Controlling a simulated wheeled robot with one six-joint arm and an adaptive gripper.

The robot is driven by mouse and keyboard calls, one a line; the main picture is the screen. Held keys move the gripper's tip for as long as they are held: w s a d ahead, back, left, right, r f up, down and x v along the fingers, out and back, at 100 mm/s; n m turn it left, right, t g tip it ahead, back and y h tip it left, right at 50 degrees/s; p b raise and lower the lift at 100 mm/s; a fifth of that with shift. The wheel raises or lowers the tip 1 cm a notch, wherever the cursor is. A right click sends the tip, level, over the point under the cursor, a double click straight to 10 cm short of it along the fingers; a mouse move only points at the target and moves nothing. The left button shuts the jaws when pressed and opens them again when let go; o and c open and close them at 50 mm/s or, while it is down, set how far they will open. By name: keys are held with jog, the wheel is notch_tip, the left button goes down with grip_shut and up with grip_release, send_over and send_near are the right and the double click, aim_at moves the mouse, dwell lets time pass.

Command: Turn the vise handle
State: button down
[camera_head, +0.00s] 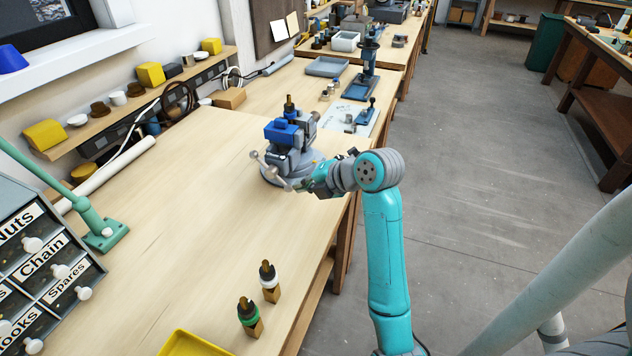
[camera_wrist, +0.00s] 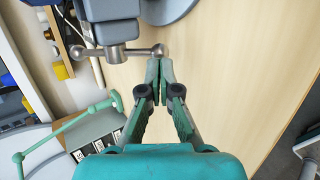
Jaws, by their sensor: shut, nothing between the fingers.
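The vise (camera_head: 285,162), grey with blue parts, stands on a round base near the bench's right edge. Its metal handle (camera_head: 270,170) is a bar with ball ends, slanting across its near side. In the wrist view the handle (camera_wrist: 136,52) runs level at the top, with one ball end just beyond my fingertips. My gripper (camera_head: 306,186) is right beside the vise, by the lower right end of the handle. In the wrist view my gripper (camera_wrist: 160,68) has its green fingers together and empty. Whether the fingertips touch the ball end, I cannot tell.
A yellow tray (camera_head: 198,345) lies at the front. A labelled drawer cabinet (camera_head: 50,262) stands at left. The middle of the bench (camera_head: 175,215) is clear.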

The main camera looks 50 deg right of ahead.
aim_at(293, 201)
jog(key=shift+x, duration=0.9)
jog(key=shift+f, duration=0.15)
jog(key=shift+w+f+t, duration=0.1)
jog(key=shift+f+t, duration=0.2)
jog(key=shift+t, duration=0.3)
jog(key=shift+f, duration=0.1)
jog(key=shift+w+f+t+y, duration=0.1)
jog(key=shift+f+t+y, duration=0.2)
jog(key=shift+t, duration=0.1)
jog(key=shift+w+a+f+m+t+y, duration=0.1)
jog(key=shift+w+f+m+t+y, duration=0.1)
jog(key=shift+f+t, duration=0.3)
jog(key=shift+w+a+f+m+t+y, duration=0.1)
jog(key=shift+w+f+m+t, duration=0.1)
jog(key=shift+t, duration=0.5)
jog(key=shift+w+a+f, duration=0.1)
jog(key=shift+w+f, duration=0.15)
jog(key=shift+f, duration=0.05)
